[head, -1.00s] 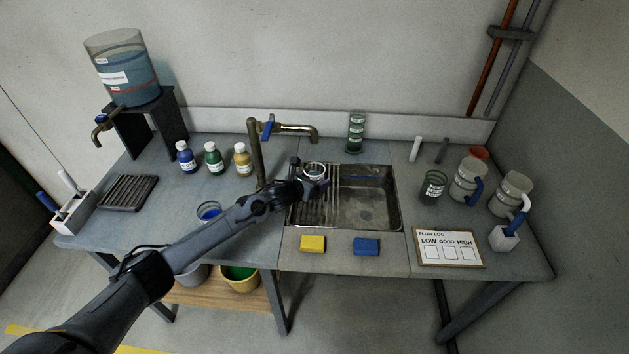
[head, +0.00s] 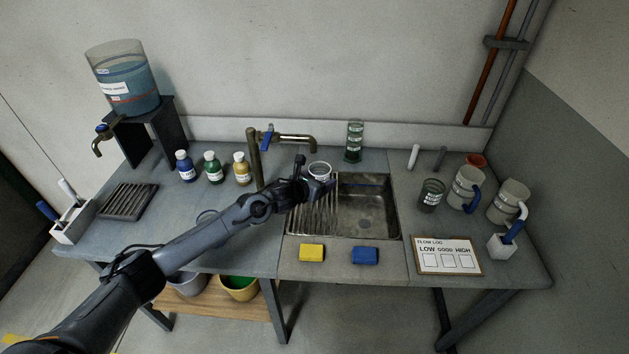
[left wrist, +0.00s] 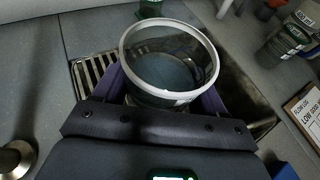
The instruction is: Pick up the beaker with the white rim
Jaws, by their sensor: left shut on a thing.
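The beaker with the white rim (head: 320,169) is clear glass and stands upright in my left gripper (head: 316,184), over the slatted rack at the left side of the sink. In the left wrist view the white-rimmed beaker (left wrist: 170,62) sits between the two purple fingers, which press on its sides. It looks empty, with a bluish-grey bottom. The gripper hides part of its lower side in the head view. I cannot tell exactly how far its base is above the rack. My right gripper does not show.
The brass tap (head: 290,138) stands behind and left of the beaker. A green beaker stack (head: 354,142) is at the back. The sink basin (head: 370,205) is open to the right. A dark beaker (head: 431,196) and jugs (head: 466,189) stand farther right. Yellow (head: 312,253) and blue (head: 365,256) sponges lie in front.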

